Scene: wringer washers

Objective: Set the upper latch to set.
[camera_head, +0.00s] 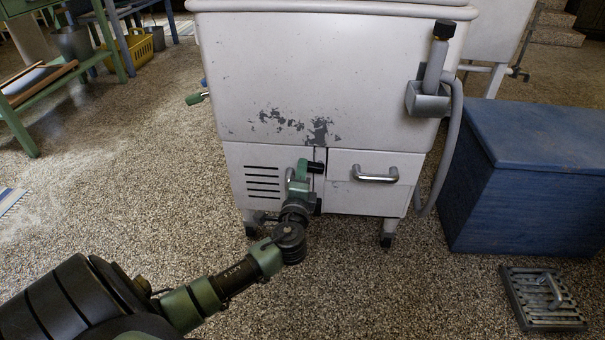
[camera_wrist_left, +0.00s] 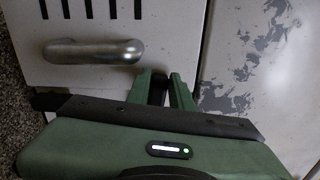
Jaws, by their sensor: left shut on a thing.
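The white washer cabinet (camera_head: 330,80) stands ahead of me, with two low panels at its base. The upper latch (camera_head: 316,168) is a small black piece at the top of the seam between these panels. My left gripper (camera_head: 306,166) is shut on it from the front. In the left wrist view, the two green fingers (camera_wrist_left: 166,88) stand either side of a dark piece of the latch. Most of the latch is hidden by the fingers, so its setting cannot be read. A lower black latch (camera_head: 318,206) shows in part under the gripper. My right gripper is not in view.
The vented left panel has a metal handle (camera_wrist_left: 93,51) close beside my gripper. The right panel has a chrome handle (camera_head: 375,175). A grey hose (camera_head: 453,140) hangs at the washer's right. A blue chest (camera_head: 530,170) and a floor grate (camera_head: 545,297) are at the right. Floor at left is open.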

